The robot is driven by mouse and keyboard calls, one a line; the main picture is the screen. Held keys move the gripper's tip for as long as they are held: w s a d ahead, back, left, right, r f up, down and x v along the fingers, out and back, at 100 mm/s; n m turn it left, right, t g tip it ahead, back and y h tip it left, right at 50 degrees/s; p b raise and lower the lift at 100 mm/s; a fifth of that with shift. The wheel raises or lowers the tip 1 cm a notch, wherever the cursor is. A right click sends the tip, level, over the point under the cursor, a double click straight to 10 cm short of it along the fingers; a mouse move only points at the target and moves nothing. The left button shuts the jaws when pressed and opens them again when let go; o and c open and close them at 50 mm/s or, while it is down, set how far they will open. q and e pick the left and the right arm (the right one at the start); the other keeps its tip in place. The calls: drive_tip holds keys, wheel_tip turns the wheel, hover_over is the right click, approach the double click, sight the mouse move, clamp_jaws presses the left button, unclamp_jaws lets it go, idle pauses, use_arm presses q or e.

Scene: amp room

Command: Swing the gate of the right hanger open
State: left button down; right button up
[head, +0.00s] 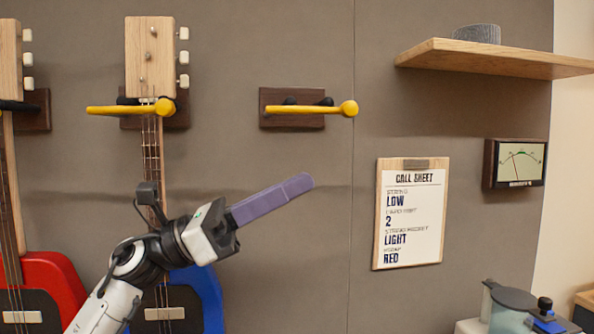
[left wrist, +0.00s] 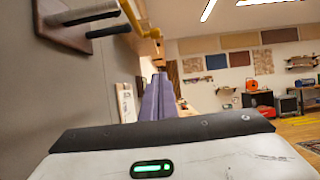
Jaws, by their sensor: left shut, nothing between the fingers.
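The right hanger is a dark wooden block (head: 291,122) on the wall with two black prongs and no guitar on it. Its yellow gate (head: 308,109) is a bar lying level across the front of the prongs, with a round knob (head: 349,108) at its right end. In the left wrist view the hanger block (left wrist: 68,30) and the yellow gate (left wrist: 133,18) show at the top left. My left gripper (head: 303,183), with long purple fingers, is shut and empty below the gate, apart from it in the picture. Its fingers also show in the left wrist view (left wrist: 157,98). My right gripper is out of view.
A blue guitar (head: 210,290) hangs on the hanger to the left, behind my left arm, under another yellow gate (head: 130,110). A red guitar (head: 50,280) is further left. A call sheet clipboard (head: 410,215), a meter (head: 515,163) and a wooden shelf (head: 490,57) are on the right.

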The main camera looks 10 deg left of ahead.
sight(311, 109)
use_arm(q)
drive_tip(key=w+d+r+p, duration=0.2)
drive_tip(key=d+r+p, duration=0.1)
drive_tip(key=d+r, duration=0.3)
drive_tip(key=shift+r+p, duration=0.4)
drive_tip(key=shift+r, duration=0.3)
